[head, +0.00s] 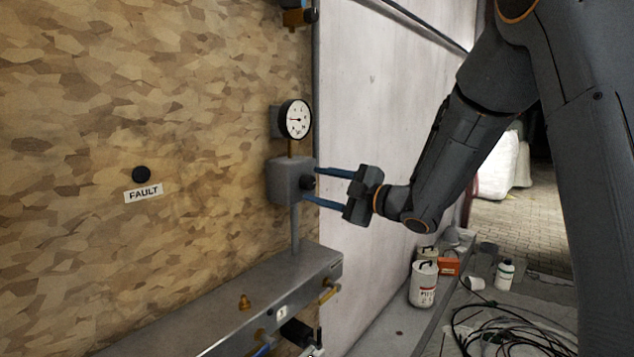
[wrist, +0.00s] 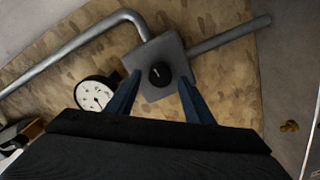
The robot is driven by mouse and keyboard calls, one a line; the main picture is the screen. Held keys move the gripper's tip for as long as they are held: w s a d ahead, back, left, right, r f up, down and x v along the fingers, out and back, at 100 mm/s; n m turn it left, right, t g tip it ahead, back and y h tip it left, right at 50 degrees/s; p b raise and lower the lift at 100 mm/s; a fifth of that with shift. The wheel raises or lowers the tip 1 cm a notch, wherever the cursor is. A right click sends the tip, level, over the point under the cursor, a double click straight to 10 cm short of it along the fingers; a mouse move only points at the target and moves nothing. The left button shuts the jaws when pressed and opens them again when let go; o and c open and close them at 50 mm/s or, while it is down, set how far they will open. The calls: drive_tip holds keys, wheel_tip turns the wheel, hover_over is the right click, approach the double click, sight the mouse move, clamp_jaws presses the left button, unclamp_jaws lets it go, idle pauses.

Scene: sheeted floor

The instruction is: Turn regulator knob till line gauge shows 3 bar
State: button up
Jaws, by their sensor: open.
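The regulator is a grey block (head: 284,181) on the wooden panel, with a black round knob (head: 309,183) on its face. In the wrist view the knob (wrist: 160,74) has a small pale mark on it. The line gauge (head: 296,119) is a white dial in a black case above the regulator; it also shows in the wrist view (wrist: 94,95). Its needle points roughly left in the head view, but the figures are too small to read. My gripper (head: 311,185) is open, its two blue fingers reaching above and below the knob. In the wrist view the fingers (wrist: 158,84) stand apart on either side of it.
A steel pipe (head: 295,228) runs down from the regulator to a grey manifold (head: 270,291) with brass fittings. A black button (head: 142,174) sits above a FAULT label (head: 143,193) on the panel. White canisters (head: 424,283) and black cables (head: 500,325) lie to the lower right.

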drive_tip(key=shift+w+a, duration=0.35)
drive_tip(key=shift+a, duration=0.05)
drive_tip(key=shift+c, duration=0.2)
drive_tip(key=c, duration=1)
drive_tip(key=shift+m, duration=0.3)
drive_tip(key=m+p, duration=0.2)
drive_tip(key=m, duration=0.1)
drive_tip(key=shift+r, duration=0.1)
drive_tip(key=shift+m+p, duration=0.55)
drive_tip(key=shift+m, duration=1.05)
